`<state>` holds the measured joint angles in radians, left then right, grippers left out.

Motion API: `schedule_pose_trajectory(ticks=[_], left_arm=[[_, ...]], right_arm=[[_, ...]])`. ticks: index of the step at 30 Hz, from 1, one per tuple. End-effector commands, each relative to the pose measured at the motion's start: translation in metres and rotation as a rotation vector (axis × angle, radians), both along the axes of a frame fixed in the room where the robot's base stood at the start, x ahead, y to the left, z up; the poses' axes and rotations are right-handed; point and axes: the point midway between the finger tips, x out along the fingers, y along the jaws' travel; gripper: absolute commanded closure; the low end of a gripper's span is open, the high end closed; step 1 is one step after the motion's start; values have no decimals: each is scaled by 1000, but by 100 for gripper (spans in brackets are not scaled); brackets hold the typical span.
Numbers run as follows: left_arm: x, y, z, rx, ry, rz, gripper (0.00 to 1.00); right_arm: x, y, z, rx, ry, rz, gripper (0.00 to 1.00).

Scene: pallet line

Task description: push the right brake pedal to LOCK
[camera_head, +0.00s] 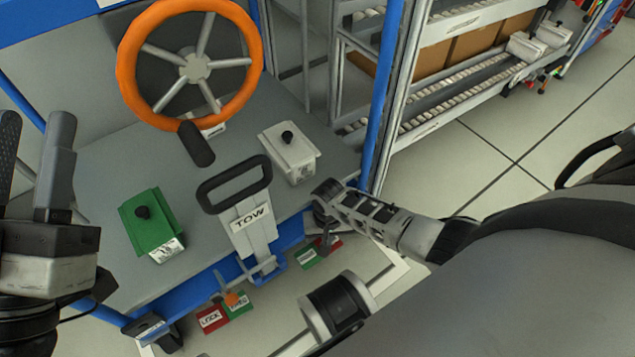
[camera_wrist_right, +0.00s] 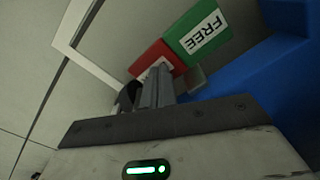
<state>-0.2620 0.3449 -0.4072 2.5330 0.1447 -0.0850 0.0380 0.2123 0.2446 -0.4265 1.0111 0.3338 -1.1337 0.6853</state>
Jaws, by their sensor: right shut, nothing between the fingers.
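The right brake pedal's label plates lie low at the cart's front, beneath my right arm. The green FREE plate (camera_head: 308,259) and red plate (camera_head: 331,244) show in the head view. In the right wrist view the green FREE plate (camera_wrist_right: 199,38) and the red plate (camera_wrist_right: 150,62) are close ahead; the red plate's lettering is mostly covered by my fingers. My right gripper (camera_wrist_right: 157,80) is shut and empty, pointing down at the red plate. The pedal itself is mostly hidden, and I cannot tell whether the fingers touch it. My left gripper (camera_head: 35,150) is open and empty at the left.
The cart deck carries an orange steering wheel (camera_head: 195,66), a green box (camera_head: 150,226), a white box (camera_head: 290,155) and a TOW handle (camera_head: 250,222). The left pedal (camera_head: 231,299) has red LOCK and green plates. A roller rack (camera_head: 450,85) stands behind; floor at right is clear.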

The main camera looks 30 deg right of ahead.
Motion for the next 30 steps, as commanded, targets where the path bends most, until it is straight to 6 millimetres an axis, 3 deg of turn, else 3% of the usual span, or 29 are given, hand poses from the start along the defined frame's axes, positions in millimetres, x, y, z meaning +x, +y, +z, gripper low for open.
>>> schedule_pose_trajectory(ticks=[1,16,30], left_arm=[[6,-3,-13,15,-6,6,64],[-7,-4,26,62,-240,22,64],[9,-1,-5,-18,131,-5,64]], right_arm=[[1,8,-7,13,-2,3,100],[0,8,-5,13,-1,3,100],[0,6,20,8,-1,2,100]])
